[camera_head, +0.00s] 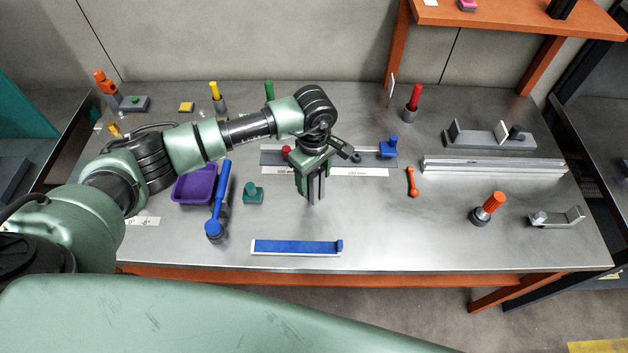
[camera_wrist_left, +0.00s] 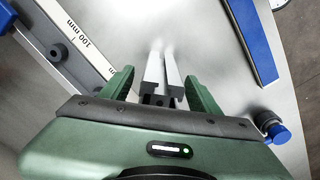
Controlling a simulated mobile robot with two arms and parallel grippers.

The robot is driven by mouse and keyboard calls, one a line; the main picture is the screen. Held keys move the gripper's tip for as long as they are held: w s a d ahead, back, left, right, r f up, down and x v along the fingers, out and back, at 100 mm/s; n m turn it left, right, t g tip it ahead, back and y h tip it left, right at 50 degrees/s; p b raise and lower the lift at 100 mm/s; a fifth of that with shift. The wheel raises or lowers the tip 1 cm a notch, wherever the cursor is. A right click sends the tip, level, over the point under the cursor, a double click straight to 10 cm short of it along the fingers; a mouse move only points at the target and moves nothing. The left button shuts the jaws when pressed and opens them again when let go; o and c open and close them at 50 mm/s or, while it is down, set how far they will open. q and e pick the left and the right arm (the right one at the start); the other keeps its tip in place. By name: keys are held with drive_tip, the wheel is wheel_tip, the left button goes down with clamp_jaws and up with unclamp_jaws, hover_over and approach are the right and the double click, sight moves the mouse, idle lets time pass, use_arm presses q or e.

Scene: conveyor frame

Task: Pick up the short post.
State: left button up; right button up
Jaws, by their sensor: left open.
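The short post appears to be the grey metal profile (camera_head: 317,191) standing upright near the middle of the table. It has a long slot and also shows in the left wrist view (camera_wrist_left: 174,78), its cut end facing the camera. My left gripper (camera_head: 313,184) is above the table with its green fingers apart, one on each side of the profile. In the left wrist view the fingers (camera_wrist_left: 162,82) seem clear of the profile, but I cannot tell about contact at its sides. My right gripper is not in view.
A scale rail (camera_head: 345,157) with a blue block (camera_head: 388,149) lies just behind. A blue bar on a white strip (camera_head: 298,247) lies in front. A green block (camera_head: 253,193) and blue tool (camera_head: 219,200) are left; an orange wrench (camera_head: 411,181) and long profiles (camera_head: 495,166) are right.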

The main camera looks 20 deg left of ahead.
use_arm(q)
clamp_jaws()
drive_tip(key=shift+w+r, duration=0.1)
drive_tip(key=shift+r, duration=0.1)
